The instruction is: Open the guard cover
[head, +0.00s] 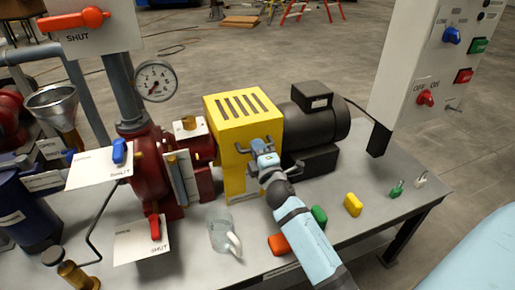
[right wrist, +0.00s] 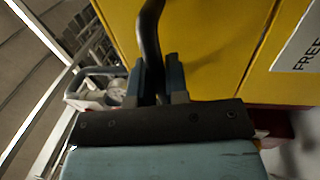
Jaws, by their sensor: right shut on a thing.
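The yellow guard cover (head: 225,108) stands between the red pump (head: 148,165) and the dark motor (head: 327,117) on the bench. It has slots in its top and appears to be down in place. My right gripper (head: 263,150) is at its front face. In the right wrist view, the two fingers (right wrist: 160,82) are shut on the dark curved handle (right wrist: 150,38) of the guard cover, whose yellow face (right wrist: 210,45) fills much of the picture. The handle's lower part is hidden between the fingers. My left gripper is not in view.
A control panel (head: 430,60) stands at the right. A gauge (head: 156,81) and valve plates (head: 98,168) are at the left.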

